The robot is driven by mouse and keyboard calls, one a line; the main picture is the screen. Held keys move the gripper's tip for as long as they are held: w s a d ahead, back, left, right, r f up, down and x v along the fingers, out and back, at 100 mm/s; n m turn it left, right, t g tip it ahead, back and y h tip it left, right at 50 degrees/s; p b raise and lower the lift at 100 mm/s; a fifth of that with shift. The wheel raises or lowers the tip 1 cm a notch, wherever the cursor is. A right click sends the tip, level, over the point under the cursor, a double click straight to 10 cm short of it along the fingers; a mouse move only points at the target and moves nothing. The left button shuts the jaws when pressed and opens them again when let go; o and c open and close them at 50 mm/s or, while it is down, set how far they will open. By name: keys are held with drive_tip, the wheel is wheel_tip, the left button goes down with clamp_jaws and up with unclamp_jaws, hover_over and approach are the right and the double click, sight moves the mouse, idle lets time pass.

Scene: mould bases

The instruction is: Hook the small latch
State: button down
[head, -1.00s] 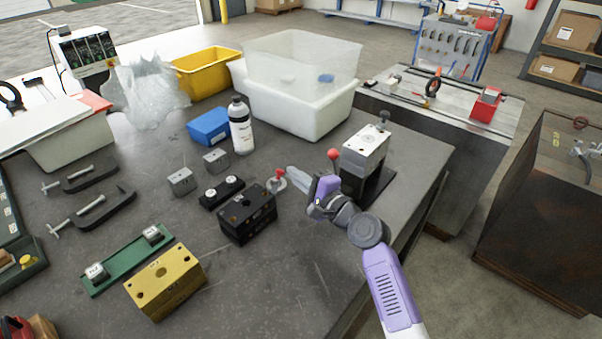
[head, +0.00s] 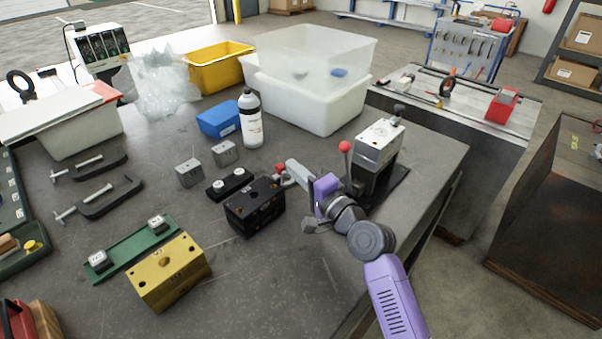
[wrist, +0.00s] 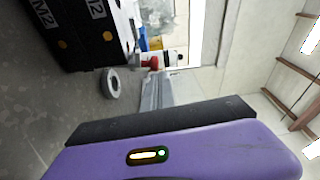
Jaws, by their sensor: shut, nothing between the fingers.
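A black block (head: 254,206) with round holes stands in the middle of the bench; its labelled side shows in the wrist view (wrist: 88,30). At its back right corner are a grey metal ring (wrist: 110,83) and a small red knob (head: 279,168), which also shows in the wrist view (wrist: 150,62). I take these for the small latch; its hook and catch cannot be made out. My gripper (head: 292,168) is shut and empty, its tips right beside the red knob. Its fingers (wrist: 157,92) point at the knob in the wrist view; contact cannot be told.
A grey press (head: 380,138) with a red-ball lever (head: 346,147) stands close right of my gripper. Behind are a white bottle (head: 250,122), blue bin (head: 219,118) and clear-topped tub (head: 325,105). A brass block (head: 168,272) lies front left.

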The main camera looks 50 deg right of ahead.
drive_tip(key=shift+a+r+n+b, duration=0.15)
drive_tip(key=shift+a+n+b, duration=0.55)
drive_tip(key=shift+a+n, duration=0.35)
